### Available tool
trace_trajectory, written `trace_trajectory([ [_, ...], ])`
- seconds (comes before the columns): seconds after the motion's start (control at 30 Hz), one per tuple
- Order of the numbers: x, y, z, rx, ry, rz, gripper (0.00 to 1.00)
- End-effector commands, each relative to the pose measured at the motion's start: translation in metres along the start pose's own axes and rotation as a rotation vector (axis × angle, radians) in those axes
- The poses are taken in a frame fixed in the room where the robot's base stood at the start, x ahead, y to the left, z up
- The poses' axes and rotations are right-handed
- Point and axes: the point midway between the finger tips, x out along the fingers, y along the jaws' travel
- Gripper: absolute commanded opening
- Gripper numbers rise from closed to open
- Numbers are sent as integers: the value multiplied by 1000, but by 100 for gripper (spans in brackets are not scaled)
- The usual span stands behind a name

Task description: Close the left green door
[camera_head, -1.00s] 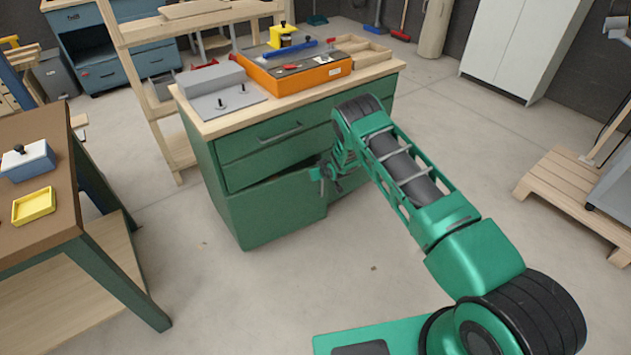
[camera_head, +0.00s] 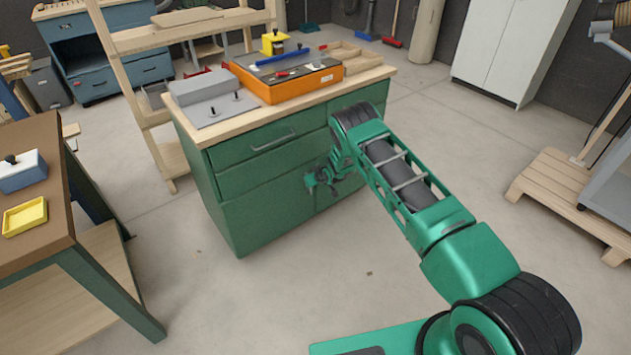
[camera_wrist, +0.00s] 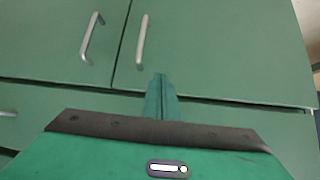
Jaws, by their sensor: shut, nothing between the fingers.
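The green cabinet's left door (camera_head: 262,212) is below the drawers in the head view. It looks flush with the cabinet front, or very nearly so. In the wrist view, which looks upside down, this door (camera_wrist: 220,50) is on the right with a vertical metal handle (camera_wrist: 142,40). The neighbouring door (camera_wrist: 55,35) with its own handle (camera_wrist: 92,36) is on the left, across a narrow seam. My gripper (camera_head: 312,182) is shut and empty in front of the left door's upper right part. Its fingers also show in the wrist view (camera_wrist: 160,90); I cannot tell whether they touch the door.
Drawers with a metal handle (camera_head: 274,141) sit above the doors. The wooden worktop (camera_head: 205,133) holds an orange case (camera_head: 290,86) and a grey block (camera_head: 198,88). A brown-topped table (camera_head: 75,190) stands at left, a pallet (camera_head: 550,190) at right. The floor in front is clear.

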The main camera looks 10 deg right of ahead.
Motion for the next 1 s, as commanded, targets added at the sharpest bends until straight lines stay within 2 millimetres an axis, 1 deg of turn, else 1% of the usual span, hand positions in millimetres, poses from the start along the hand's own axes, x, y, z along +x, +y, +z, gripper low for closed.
trace_trajectory([
  [0.13, -16, 4, 15, 2, -3, -1, 0],
  [0.2, -30, 8, 12, 3, -1, 2, 0],
  [0.4, -65, 6, 12, 1, -2, -2, 0],
  [0.6, -95, 5, 11, -2, -1, -5, 0],
  [0.77, -108, 6, 11, -3, -1, -4, 0],
  [0.9, -112, 6, 12, -3, -1, -5, 0],
  [1.0, -115, 9, 8, -2, -4, -1, 0],
])
